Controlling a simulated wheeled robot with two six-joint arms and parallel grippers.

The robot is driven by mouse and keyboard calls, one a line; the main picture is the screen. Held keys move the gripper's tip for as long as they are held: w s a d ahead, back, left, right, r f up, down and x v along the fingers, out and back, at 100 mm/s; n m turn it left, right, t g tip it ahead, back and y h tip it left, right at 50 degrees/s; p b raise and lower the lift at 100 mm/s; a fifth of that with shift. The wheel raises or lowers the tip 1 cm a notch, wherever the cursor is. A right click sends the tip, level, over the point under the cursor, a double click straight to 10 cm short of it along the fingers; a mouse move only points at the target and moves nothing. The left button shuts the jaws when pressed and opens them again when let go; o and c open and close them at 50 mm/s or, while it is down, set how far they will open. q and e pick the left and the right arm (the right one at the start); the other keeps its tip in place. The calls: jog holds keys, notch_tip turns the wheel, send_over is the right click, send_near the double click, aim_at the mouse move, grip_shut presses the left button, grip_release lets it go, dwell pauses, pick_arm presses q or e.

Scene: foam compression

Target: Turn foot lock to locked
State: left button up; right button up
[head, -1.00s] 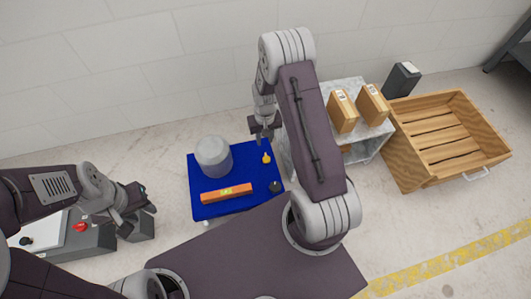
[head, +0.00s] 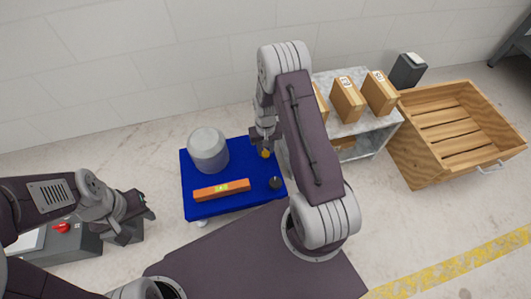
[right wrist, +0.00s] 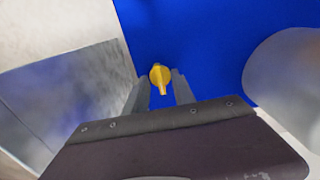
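The yellow foot lock knob (head: 265,153) sits on the blue platform (head: 235,206) near its right side. It also shows in the right wrist view (right wrist: 160,77), with its handle pointing toward the gripper. My right gripper (head: 263,142) is over the knob. In the right wrist view its two fingers (right wrist: 161,84) are apart, one on each side of the knob's handle, with gaps visible. I cannot tell how far above the platform the fingertips are. My left gripper (head: 146,207) is off to the left, away from the platform, and its finger gap is not clear.
A grey cylinder (head: 208,150), an orange level (head: 221,190) and a black knob (head: 275,183) are on the platform. A shelf with cartons (head: 347,99) stands close to its right, and a wooden crate (head: 415,160) further right. A grey box with a red knob (head: 62,228) is at left.

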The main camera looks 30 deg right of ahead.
jog(key=shift+r, duration=0.15)
jog(key=shift+c, duration=0.3)
grip_shut()
